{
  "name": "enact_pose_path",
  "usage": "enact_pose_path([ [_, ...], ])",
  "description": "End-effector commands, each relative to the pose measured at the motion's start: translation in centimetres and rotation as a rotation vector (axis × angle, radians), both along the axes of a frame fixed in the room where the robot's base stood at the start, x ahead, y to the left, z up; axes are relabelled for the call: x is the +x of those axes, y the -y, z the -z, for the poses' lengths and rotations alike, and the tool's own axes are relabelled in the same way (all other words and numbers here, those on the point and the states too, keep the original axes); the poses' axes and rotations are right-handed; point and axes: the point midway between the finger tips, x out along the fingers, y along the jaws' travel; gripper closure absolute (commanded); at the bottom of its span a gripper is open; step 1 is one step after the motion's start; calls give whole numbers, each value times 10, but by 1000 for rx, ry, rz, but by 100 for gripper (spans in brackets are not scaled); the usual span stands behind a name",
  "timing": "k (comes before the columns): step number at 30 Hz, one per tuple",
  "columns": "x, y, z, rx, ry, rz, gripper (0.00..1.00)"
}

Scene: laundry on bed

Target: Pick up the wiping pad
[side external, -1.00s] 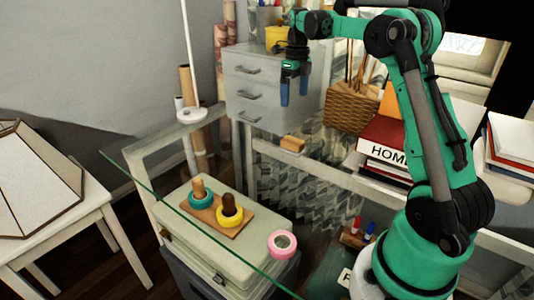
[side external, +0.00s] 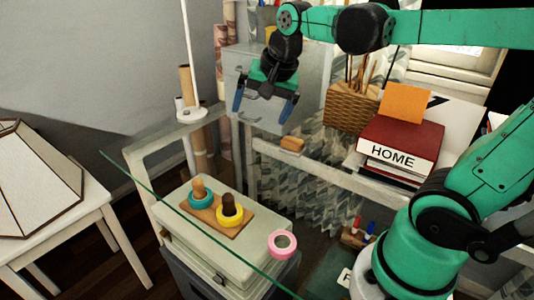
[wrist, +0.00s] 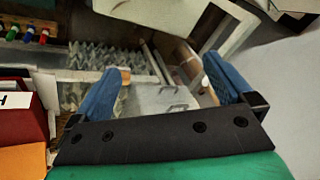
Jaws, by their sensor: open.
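A small tan block (side external: 292,145), which looks like the wiping pad, lies on the glass tabletop near its back edge, in front of the grey drawer unit, in the side view. My gripper (side external: 263,106) is open and empty, with its two blue fingers spread apart. It hangs above and to the left of the block in the picture, apart from it. In the wrist view my gripper's blue fingers (wrist: 163,70) are wide apart with nothing between them.
Books, the top one red (side external: 400,140), and a wicker basket (side external: 352,106) of sticks stand to the right of the block. A grey drawer unit (side external: 240,65) is behind. Pink tape (side external: 282,243), a ring toy (side external: 217,217) and markers (side external: 357,224) are nearer the front.

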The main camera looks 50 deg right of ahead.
Motion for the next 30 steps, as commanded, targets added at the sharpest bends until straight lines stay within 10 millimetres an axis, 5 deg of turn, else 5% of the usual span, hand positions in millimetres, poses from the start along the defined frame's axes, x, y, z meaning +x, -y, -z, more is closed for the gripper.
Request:
enact_pose_path([
  [3, -24, -30, 21, -166, 61, -389, 0],
  [9, -46, -54, 46, -366, 131, -777, 0],
  [30, -38, -45, 43, -417, 91, -860, 4],
])
